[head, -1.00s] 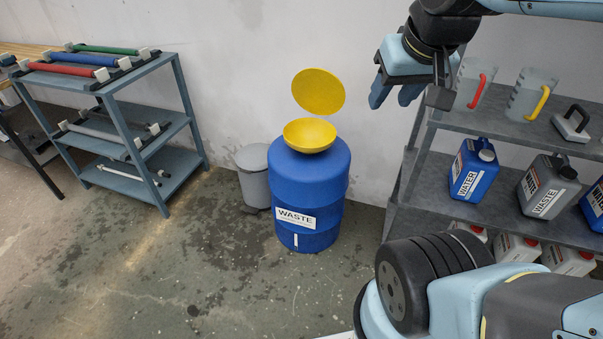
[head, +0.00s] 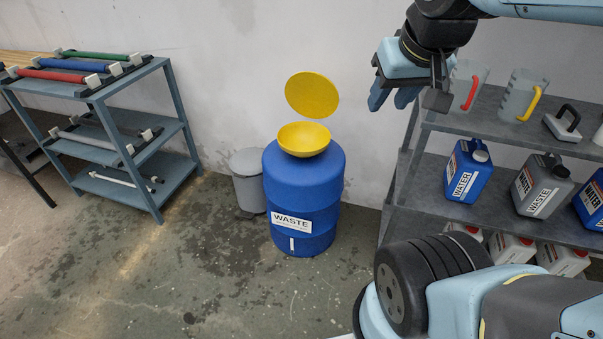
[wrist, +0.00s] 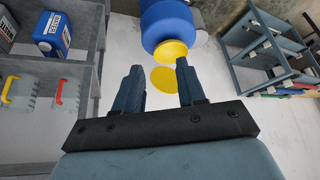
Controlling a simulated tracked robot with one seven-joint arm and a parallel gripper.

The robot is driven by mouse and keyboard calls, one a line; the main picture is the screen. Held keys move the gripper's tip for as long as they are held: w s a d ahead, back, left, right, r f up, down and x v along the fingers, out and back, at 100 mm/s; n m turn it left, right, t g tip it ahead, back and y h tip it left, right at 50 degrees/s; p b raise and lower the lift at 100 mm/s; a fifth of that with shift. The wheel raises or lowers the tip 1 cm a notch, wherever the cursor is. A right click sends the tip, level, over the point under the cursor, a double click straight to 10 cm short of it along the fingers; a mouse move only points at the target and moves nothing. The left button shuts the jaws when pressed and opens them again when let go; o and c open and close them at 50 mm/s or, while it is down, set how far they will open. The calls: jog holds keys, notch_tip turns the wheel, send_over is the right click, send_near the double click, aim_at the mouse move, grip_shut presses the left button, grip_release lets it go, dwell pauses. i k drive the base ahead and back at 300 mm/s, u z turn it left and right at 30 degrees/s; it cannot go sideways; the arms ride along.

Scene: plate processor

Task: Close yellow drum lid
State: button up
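The blue drum (head: 305,200) stands on the floor by the wall and carries a "WASTE" label. A yellow funnel bowl (head: 304,140) sits on its top. The round yellow lid (head: 312,95) stands raised above and behind the bowl, open. In the wrist view the drum (wrist: 165,22), bowl (wrist: 171,50) and lid (wrist: 165,79) appear beyond the fingers. My gripper (head: 393,97) is up and to the right of the lid in the head view, apart from it. Its two fingers are spread in the wrist view (wrist: 158,85), with nothing held between them.
A grey bin (head: 250,181) stands left of the drum. A blue-grey rack (head: 165,185) with coloured tubes is at the left. A shelf (head: 455,125) with jugs and canisters is at the right. The floor in front of the drum is clear.

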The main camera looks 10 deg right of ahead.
aim_at(311, 94)
jog(key=u, duration=0.45)
jog(key=i, duration=1.35)
jog(key=z, duration=0.3)
